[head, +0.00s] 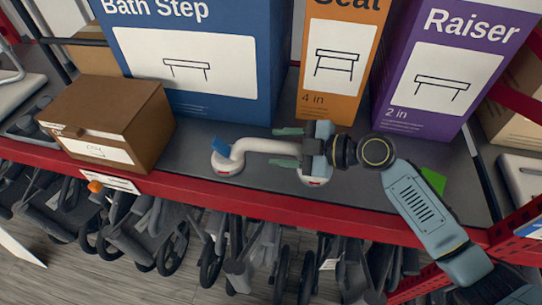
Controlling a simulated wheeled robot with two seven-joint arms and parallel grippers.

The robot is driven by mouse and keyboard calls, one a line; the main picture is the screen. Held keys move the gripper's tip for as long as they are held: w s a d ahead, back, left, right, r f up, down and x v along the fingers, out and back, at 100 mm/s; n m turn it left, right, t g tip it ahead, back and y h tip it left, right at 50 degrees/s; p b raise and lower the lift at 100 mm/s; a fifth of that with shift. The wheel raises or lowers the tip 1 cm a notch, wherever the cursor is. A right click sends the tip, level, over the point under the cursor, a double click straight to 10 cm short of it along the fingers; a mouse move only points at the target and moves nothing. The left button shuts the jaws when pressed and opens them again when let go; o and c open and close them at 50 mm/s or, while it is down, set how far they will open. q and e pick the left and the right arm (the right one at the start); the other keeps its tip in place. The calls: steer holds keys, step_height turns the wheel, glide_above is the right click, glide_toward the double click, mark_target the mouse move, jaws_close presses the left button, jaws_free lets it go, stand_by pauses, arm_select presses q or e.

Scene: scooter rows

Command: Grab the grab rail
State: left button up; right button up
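The white grab rail (258,147) lies on the grey shelf, with a round base and a blue tab at its left end. Its right base shows partly below my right gripper. My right gripper (279,147) reaches in from the right with its two green fingers spread, one on the far side and one on the near side of the rail's bar. Gaps show between the fingers and the bar. The rail's right part is hidden behind the gripper body. My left gripper is not in view.
A blue Bath Step box (190,75), an orange box (340,60) and a purple Raiser box (440,75) stand behind the rail. A brown carton (105,115) sits left. A red shelf edge (230,200) runs in front, with scooters below. A green item (433,181) lies right.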

jaws_close()
steer(key=shift+r, duration=0.2)
